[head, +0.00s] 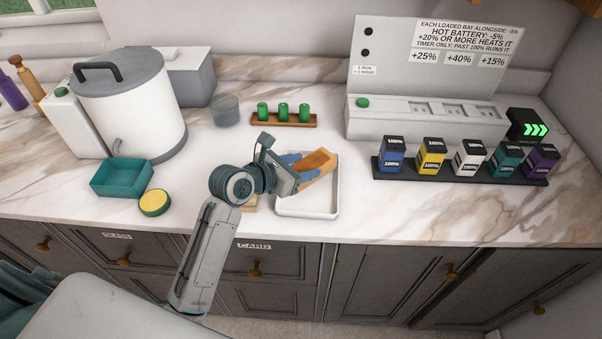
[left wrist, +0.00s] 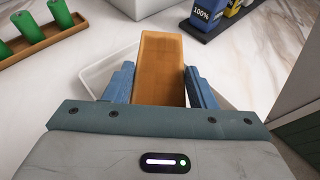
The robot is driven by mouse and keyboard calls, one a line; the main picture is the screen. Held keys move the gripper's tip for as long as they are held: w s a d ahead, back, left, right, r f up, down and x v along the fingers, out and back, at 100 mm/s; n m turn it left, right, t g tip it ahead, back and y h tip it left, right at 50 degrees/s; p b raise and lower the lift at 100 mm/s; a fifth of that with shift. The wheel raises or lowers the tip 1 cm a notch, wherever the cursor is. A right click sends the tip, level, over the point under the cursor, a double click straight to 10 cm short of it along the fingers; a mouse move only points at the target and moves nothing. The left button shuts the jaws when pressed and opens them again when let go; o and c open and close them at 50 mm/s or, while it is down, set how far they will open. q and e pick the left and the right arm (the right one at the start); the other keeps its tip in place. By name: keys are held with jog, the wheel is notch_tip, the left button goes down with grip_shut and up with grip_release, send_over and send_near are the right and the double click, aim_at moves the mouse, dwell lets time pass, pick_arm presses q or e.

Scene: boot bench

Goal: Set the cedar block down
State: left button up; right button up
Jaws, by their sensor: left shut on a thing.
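The cedar block (head: 319,161) is an orange-brown wooden block. My left gripper (head: 300,166) is shut on it and holds it over the white tray (head: 308,212). In the left wrist view the block (left wrist: 160,68) sits between the two blue fingers (left wrist: 160,88) and points away from the wrist. The white tray (left wrist: 98,80) shows partly behind the gripper there. I cannot tell whether the block touches the tray. My right gripper is not in view.
A wooden rack (head: 284,119) with several green cylinders stands behind the tray. A black rack (head: 460,170) of coloured batteries is to the right. The right front counter is clear.

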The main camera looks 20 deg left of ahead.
pick_arm(q)
notch_tip(320, 180, down, 3)
jog(key=shift+s+f, duration=0.1)
jog(key=shift+s, duration=0.05)
jog(key=o, duration=1.1)
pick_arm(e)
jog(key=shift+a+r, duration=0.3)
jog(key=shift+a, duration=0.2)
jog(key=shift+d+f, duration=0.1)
